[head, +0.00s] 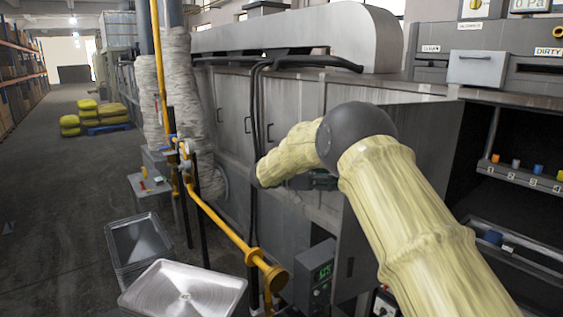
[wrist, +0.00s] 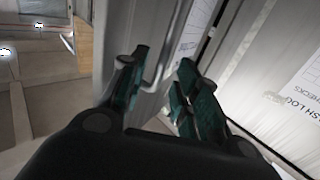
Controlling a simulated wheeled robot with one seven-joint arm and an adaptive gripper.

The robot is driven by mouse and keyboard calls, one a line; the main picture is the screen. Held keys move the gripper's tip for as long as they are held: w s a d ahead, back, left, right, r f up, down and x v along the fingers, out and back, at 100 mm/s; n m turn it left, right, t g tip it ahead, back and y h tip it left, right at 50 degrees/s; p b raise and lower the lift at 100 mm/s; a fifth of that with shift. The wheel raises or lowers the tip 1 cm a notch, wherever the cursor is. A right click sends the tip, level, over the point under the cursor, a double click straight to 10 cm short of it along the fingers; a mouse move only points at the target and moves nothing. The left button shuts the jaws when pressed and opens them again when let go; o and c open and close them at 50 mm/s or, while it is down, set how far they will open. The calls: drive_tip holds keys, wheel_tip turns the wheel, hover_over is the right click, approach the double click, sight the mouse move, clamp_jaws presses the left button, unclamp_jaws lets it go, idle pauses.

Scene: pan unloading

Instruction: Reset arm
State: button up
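My arm, in a pale yellow cover, reaches in from the lower right of the head view and bends at a dark joint toward the grey machine's side. My gripper (wrist: 162,72) shows in the wrist view with its two dark green fingers apart. A metal bar handle (wrist: 172,45) on a light panel appears beyond and between the fingers; I cannot tell whether they touch it. In the head view the gripper is mostly hidden behind the forearm. A shiny metal pan (head: 185,290) sits at the bottom left, with another tray (head: 140,240) behind it.
The grey machine (head: 232,110) with door handles runs along the arm's far side. A yellow pipe (head: 222,225) and a control box (head: 315,275) stand close to it. Shelves with coloured knobs (head: 515,164) are at right.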

drive_tip(key=shift+s+d, duration=0.15)
drive_tip(key=shift+d, duration=1.1)
drive_tip(key=shift+a, duration=0.1)
